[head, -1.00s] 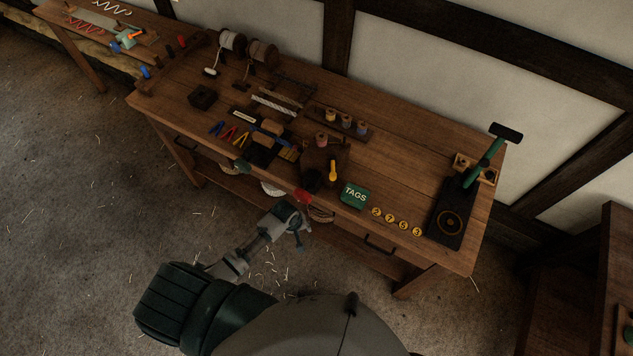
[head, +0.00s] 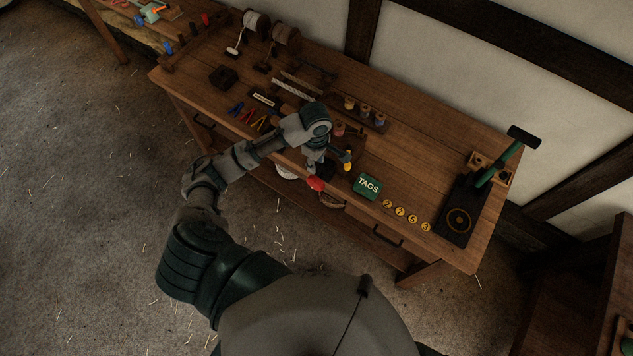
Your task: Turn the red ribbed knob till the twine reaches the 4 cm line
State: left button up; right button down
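The red knob (head: 315,184) sticks out at the table's front edge, small in the head view; its ribs cannot be made out. My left arm reaches in over the front edge. My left gripper (head: 320,165) points down just behind and above the knob, in front of a dark wooden block (head: 357,146). The gripper hides much of the block. Whether its fingers touch anything, or are open or shut, is too small to tell. The twine and the 4 cm line cannot be made out. My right gripper is not in view.
A yellow-handled tool (head: 347,162) stands close to my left gripper. A green TAGS tin (head: 368,186) and several yellow numbered discs (head: 400,211) lie to the right. A rack of spools (head: 365,112) is behind. The table (head: 440,145) is clear right of the rack.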

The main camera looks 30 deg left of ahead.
aim_at(318, 180)
pick_arm(q)
jog(key=f, duration=1.4)
jog(key=shift+d, duration=0.4)
jog(key=shift+a+f, duration=0.2)
jog(key=shift+f, duration=0.25)
jog(key=shift+c, duration=0.2)
jog(key=shift+d, duration=0.15)
grip_shut()
